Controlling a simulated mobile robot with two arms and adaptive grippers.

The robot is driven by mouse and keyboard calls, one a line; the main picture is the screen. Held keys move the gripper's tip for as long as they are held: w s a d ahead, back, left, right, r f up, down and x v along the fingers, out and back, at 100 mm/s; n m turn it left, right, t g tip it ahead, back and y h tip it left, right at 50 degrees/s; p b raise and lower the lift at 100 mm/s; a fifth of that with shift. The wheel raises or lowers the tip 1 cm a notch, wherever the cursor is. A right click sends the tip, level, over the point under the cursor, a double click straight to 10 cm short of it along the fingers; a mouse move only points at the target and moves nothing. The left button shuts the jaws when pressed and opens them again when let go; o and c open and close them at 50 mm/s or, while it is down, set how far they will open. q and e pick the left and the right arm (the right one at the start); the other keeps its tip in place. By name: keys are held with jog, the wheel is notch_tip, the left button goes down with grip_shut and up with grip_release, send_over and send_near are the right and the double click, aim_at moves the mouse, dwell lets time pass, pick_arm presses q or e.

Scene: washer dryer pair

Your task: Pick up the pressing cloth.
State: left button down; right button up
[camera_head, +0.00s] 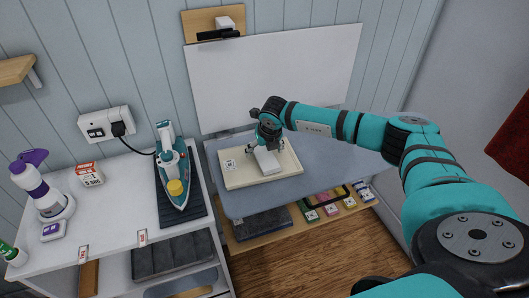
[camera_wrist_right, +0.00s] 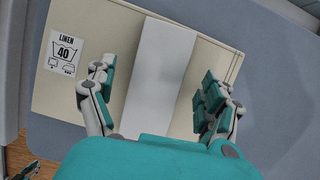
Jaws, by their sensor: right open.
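The pressing cloth appears to be the white folded strip (camera_head: 267,161) lying on a cream linen piece (camera_head: 236,180) on the blue-grey ironing board (camera_head: 240,205). In the right wrist view the white strip (camera_wrist_right: 160,70) runs between the fingers, across the cream linen (camera_wrist_right: 105,40) with its "LINEN 40" label. My right gripper (camera_head: 266,147) is over the strip, pointing down. In the wrist view its fingers (camera_wrist_right: 155,85) are open, one on each side of the strip, with gaps. I cannot tell their exact height above the linen.
A teal iron (camera_head: 171,165) stands on a dark mat on the white cabinet at left, near a spray bottle (camera_head: 42,185) and a small box (camera_head: 89,174). A white panel (camera_head: 275,75) rises behind the board. Shelves below hold folded cloth (camera_head: 260,223) and small coloured packs.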

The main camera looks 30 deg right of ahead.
jog(key=shift+w+f, duration=0.1)
jog(key=shift+f, duration=0.2)
jog(key=shift+r, duration=0.1)
jog(key=c, duration=1.4)
jog(key=shift+o, duration=0.2)
jog(key=shift+r, duration=0.1)
